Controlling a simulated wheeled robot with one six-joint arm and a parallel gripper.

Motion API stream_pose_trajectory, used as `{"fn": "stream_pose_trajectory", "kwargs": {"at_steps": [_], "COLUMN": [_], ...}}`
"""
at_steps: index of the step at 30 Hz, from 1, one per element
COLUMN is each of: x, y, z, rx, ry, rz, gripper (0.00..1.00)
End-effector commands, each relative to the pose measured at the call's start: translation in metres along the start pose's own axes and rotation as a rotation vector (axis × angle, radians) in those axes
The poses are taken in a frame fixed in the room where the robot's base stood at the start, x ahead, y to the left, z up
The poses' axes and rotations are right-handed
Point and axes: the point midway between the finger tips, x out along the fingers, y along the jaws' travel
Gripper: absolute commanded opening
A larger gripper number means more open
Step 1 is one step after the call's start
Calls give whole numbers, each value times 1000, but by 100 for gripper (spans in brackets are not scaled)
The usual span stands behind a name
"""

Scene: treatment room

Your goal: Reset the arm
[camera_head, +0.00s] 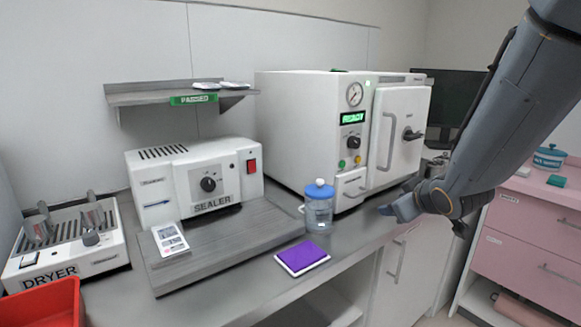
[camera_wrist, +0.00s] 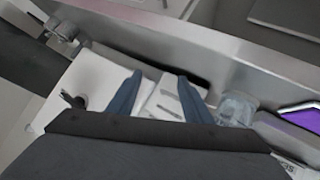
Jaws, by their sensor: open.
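My arm (camera_head: 510,110) reaches in from the upper right in the head view. My gripper (camera_head: 388,210) is in front of the white autoclave's lower right, beside a clear bottle with a blue lid (camera_head: 319,207). In the wrist view the two dark blue fingers of my gripper (camera_wrist: 158,98) stand apart with nothing between them. Behind them are the autoclave's pale front (camera_wrist: 98,88) and the counter edge. The gripper's contact with anything cannot be made out; it looks clear of the bottle.
The autoclave (camera_head: 285,120) with a closed door stands at the back. A sealer (camera_head: 195,180), a dryer (camera_head: 65,245), a red tray (camera_head: 40,303) and a purple pad (camera_head: 302,257) sit on the counter. A pink drawer cabinet (camera_head: 525,235) stands at right.

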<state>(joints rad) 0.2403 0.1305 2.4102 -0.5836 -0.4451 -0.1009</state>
Motion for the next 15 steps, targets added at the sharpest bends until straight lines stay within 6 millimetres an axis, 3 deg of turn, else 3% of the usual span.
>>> {"fn": "stream_pose_trajectory", "kwargs": {"at_steps": [5, 9, 15], "x": [-35, -81, -147], "y": [-49, -99, -159], "z": [63, 108, 141], "rx": [177, 311, 444], "ry": [-336, -601, -881], "rz": [-40, -98, -182], "gripper": [46, 46, 46]}}
